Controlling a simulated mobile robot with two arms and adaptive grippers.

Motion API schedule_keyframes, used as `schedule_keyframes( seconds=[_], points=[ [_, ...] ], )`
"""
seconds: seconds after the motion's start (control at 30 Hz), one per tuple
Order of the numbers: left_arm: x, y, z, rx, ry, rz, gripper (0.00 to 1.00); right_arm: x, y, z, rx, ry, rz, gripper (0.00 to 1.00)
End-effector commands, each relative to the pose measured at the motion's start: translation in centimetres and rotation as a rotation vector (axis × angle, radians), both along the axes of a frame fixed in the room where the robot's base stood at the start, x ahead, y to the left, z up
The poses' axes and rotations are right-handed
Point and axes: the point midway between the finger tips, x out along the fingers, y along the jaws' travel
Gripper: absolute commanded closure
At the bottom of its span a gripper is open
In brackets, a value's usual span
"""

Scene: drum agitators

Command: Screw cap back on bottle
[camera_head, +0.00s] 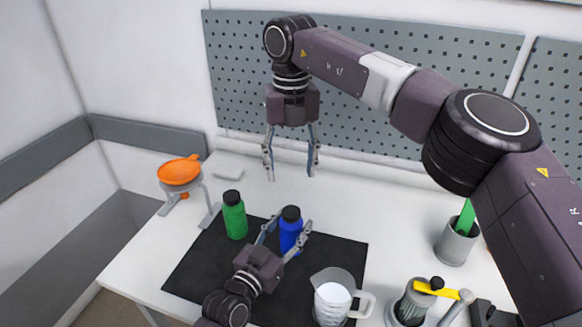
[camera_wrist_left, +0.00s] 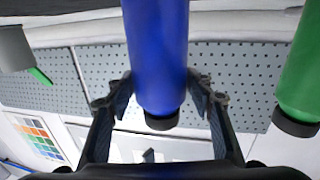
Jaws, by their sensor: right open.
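A blue bottle (camera_head: 290,236) with a black cap (camera_head: 291,213) stands upright on the black mat (camera_head: 340,252). My left gripper (camera_head: 288,228) has its fingers on both sides of this bottle, just below the cap. In the left wrist view the blue bottle (camera_wrist_left: 158,50) appears upside down between the two fingertips (camera_wrist_left: 160,88), its black cap (camera_wrist_left: 162,122) toward the palm. I cannot tell whether the fingers press on it, or how tight the cap sits. My right gripper (camera_head: 291,172) hangs open and empty, pointing down, above and behind the blue bottle.
A green bottle (camera_head: 235,218) with a black cap stands left of the blue one. An orange dish (camera_head: 180,170) on a stand is at the far left. A measuring jug (camera_head: 332,298), a grey holder (camera_head: 412,304) with a yellow-handled tool, and a grey cup (camera_head: 457,245) stand right.

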Motion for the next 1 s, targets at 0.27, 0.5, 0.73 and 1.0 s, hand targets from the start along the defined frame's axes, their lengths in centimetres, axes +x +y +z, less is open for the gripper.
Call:
schedule_keyframes(
  seconds=[0.27, 0.5, 0.73, 1.0],
  points=[
    [0.0, 0.0, 0.0, 0.000, 0.000, 0.000, 0.38, 0.0, 0.0, 0.0, 0.000, 0.000, 0.000, 0.47],
    [-1.0, 0.6, -0.1, 0.002, 0.001, 0.001, 0.38, 0.0, 0.0, 0.0, 0.000, 0.000, 0.000, 0.47],
    [-5.1, 2.9, -0.2, 0.003, 0.003, 0.000, 0.38, 0.0, 0.0, 0.0, 0.000, 0.000, 0.000, 0.47],
    [-9.3, 5.2, -0.1, 0.002, 0.002, 0.000, 0.38, 0.0, 0.0, 0.0, 0.000, 0.000, 0.000, 0.47]
  ],
)
